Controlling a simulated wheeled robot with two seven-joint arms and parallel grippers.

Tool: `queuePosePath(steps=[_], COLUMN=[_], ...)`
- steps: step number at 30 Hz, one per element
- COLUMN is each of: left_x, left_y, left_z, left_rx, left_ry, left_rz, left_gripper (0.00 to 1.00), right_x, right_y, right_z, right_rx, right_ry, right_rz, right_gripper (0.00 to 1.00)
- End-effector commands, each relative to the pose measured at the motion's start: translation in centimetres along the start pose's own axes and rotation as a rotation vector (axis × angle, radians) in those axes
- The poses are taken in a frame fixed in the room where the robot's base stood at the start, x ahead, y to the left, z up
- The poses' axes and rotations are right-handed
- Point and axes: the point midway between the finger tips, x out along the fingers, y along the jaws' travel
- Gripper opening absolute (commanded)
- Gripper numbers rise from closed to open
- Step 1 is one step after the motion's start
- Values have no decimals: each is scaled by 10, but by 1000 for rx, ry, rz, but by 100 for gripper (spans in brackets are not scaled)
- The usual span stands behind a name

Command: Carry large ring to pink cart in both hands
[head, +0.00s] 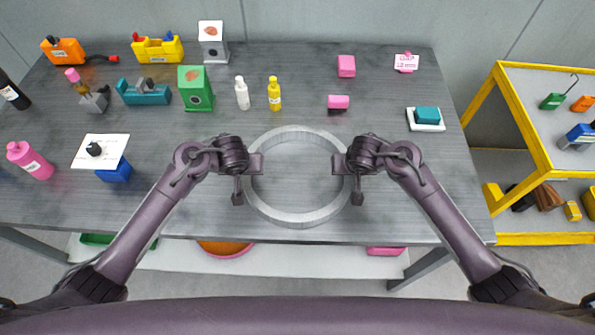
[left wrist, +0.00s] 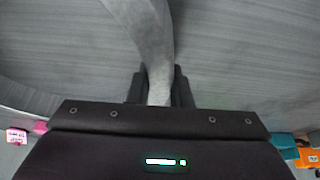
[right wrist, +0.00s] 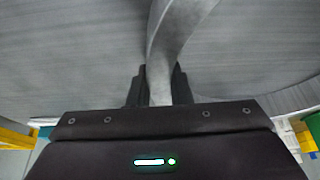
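The large ring (head: 298,220) is a pale grey hoop, level, over the front middle of the dark grey table. I cannot tell whether it touches the tabletop. My left gripper (head: 252,175) is at its left side and my right gripper (head: 346,175) at its right side. In the left wrist view the ring's wall (left wrist: 155,55) runs between the fingers (left wrist: 159,90), which close against it. In the right wrist view the wall (right wrist: 168,45) is likewise between the fingers (right wrist: 160,88). No pink cart shows in any view.
Bottles, boxes and tools stand along the table's back and left, including a green box (head: 195,92) and yellow bottle (head: 274,95). A white tray with a teal block (head: 427,116) lies at right. A yellow-framed cart (head: 541,158) stands right of the table, across a gap.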

Motion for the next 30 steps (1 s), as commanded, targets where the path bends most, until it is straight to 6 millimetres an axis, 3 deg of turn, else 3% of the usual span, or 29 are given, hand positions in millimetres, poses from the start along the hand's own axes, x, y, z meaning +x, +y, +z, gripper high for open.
queuePosePath(steps=[3,20,30], left_x=[0,-3,-28], left_y=[0,0,-1], left_z=[0,-2,-12], left_rx=[0,-1,-1], left_ry=[0,2,2], left_rz=[-1,-1,-1], left_gripper=[0,0,0], right_x=[0,-3,-28], right_y=[0,0,0], right_z=[0,-2,-12], right_rx=[0,1,1], right_ry=[0,2,2], right_rz=[0,0,1], right_gripper=[0,0,0])
